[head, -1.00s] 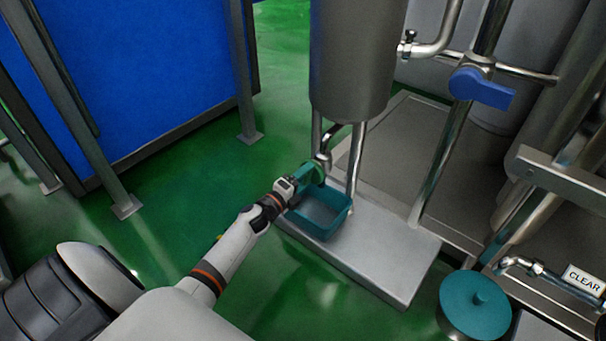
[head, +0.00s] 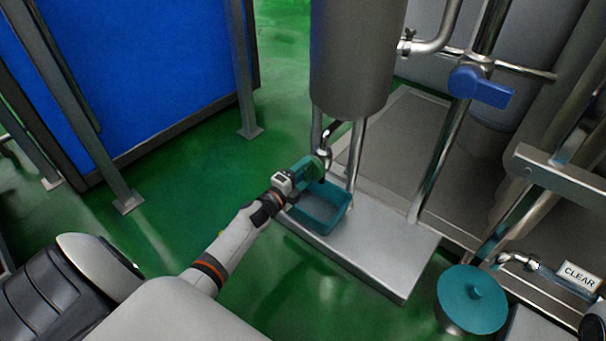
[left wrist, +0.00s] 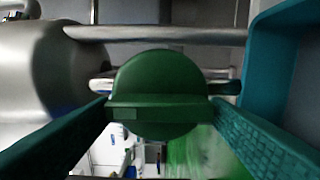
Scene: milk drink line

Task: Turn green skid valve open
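The green valve handle (left wrist: 160,95) is a round disc with a raised bar across it, seen face-on in the left wrist view. The bar lies level across the picture. In the head view the valve (head: 323,158) is small, below the steel vessel, and partly hidden by my gripper. My left gripper (head: 312,165) is at the valve. In the left wrist view its teal fingers (left wrist: 160,106) are spread, one on each side of the handle, tips close to the bar's ends. I cannot tell whether they touch it. My right gripper is out of view.
A teal open bin (head: 320,222) sits on the steel skid base (head: 385,255), just below my left gripper. The steel vessel (head: 352,60) stands above. A blue-handled valve (head: 481,88) and pipes are at the right. A teal-lidded pot (head: 472,300) is at lower right.

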